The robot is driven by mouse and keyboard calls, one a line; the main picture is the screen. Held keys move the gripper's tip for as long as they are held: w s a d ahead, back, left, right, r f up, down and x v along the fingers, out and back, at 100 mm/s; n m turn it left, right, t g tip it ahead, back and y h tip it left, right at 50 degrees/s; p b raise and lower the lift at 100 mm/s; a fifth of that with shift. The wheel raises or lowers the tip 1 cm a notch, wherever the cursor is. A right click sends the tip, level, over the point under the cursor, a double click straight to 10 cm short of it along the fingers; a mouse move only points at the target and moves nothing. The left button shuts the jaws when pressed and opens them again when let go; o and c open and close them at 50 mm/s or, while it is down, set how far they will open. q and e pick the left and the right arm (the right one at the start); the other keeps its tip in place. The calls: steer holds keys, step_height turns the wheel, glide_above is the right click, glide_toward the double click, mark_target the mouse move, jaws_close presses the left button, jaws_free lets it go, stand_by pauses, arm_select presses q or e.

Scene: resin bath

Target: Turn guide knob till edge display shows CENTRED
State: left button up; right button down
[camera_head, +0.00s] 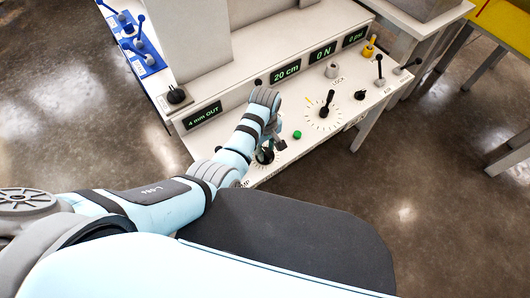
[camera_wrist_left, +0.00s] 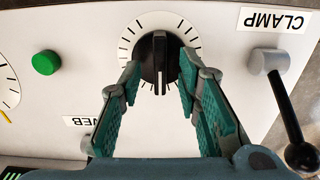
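The edge display (camera_head: 203,116) reads "4 mm OUT" in green on the left of the white machine. A black knob (camera_wrist_left: 158,58) with a pointer sits on a round white dial in the left wrist view. An upside-down label (camera_wrist_left: 78,121) beside it shows letters like WEB, partly hidden by a finger. My left gripper (camera_wrist_left: 160,90) is open, its green fingertips on either side of the knob's lower part; I cannot tell whether they touch it. In the head view my left gripper (camera_head: 268,150) is over the panel's front edge and mostly covers this knob. My right gripper is out of view.
A lever (camera_wrist_left: 280,85) labelled CLAMP and a green button (camera_wrist_left: 46,62) flank the dial. Another black knob (camera_head: 176,95) stands behind the edge display.

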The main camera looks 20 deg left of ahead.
arm_select(q)
steer(key=shift+f, duration=0.7)
steer(key=shift+r, duration=0.1)
jaws_close()
